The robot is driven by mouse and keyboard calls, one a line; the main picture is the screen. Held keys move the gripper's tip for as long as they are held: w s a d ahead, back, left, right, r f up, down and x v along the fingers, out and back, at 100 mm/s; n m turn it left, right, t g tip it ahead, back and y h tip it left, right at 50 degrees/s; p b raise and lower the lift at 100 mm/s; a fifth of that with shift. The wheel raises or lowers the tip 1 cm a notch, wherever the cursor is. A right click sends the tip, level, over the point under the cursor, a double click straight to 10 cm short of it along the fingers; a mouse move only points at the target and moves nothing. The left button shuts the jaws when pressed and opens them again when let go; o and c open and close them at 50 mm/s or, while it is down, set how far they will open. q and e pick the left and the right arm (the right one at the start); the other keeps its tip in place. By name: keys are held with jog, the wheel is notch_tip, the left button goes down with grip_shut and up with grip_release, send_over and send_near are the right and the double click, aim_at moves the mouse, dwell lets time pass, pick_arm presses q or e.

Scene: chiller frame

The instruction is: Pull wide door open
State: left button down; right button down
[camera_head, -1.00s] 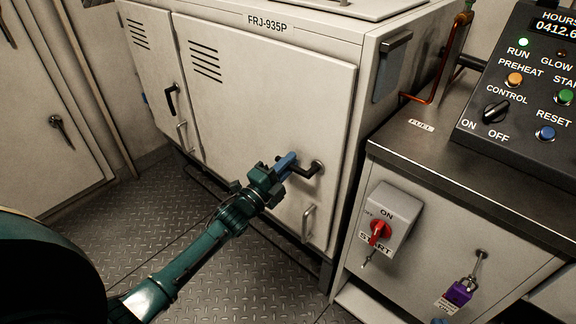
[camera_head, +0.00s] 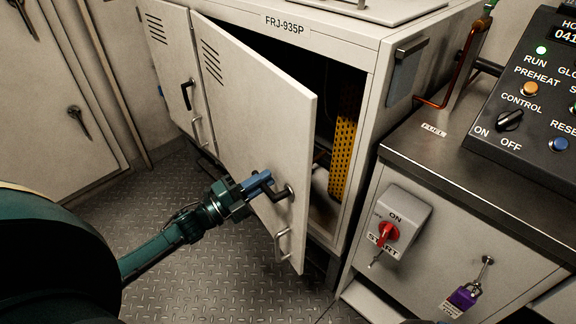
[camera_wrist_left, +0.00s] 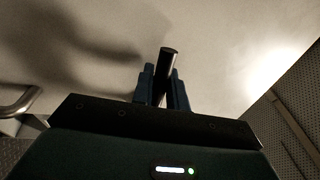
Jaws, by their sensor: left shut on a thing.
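The wide door (camera_head: 245,125) of the white FRJ-935P cabinet (camera_head: 345,45) stands partly open, swung out from its right edge. Its left edge stays at the cabinet front. My left gripper (camera_head: 262,182) is shut on the black door handle (camera_head: 278,192) near the door's right edge. In the left wrist view the dark handle bar (camera_wrist_left: 165,72) stands between the two blue fingers (camera_wrist_left: 163,88). My right gripper is not in view.
A yellow perforated guard (camera_head: 343,155) shows inside the cabinet. A silver pull (camera_head: 282,243) sits below the handle. The narrow door (camera_head: 165,70) at left is closed. A control console (camera_head: 520,110) stands at right. Diamond-plate floor (camera_head: 215,275) lies clear in front.

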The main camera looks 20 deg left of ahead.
pick_arm(q)
jog(key=s+a+m+g+h, duration=0.1)
jog(key=s+a, duration=0.6)
jog(key=shift+s+a+h, duration=0.3)
jog(key=shift+s+a, duration=0.05)
jog(key=c, duration=1.4)
grip_release()
jog(key=shift+d, duration=0.1)
jog(key=shift+c, duration=0.2)
jog(key=v, duration=1.3)
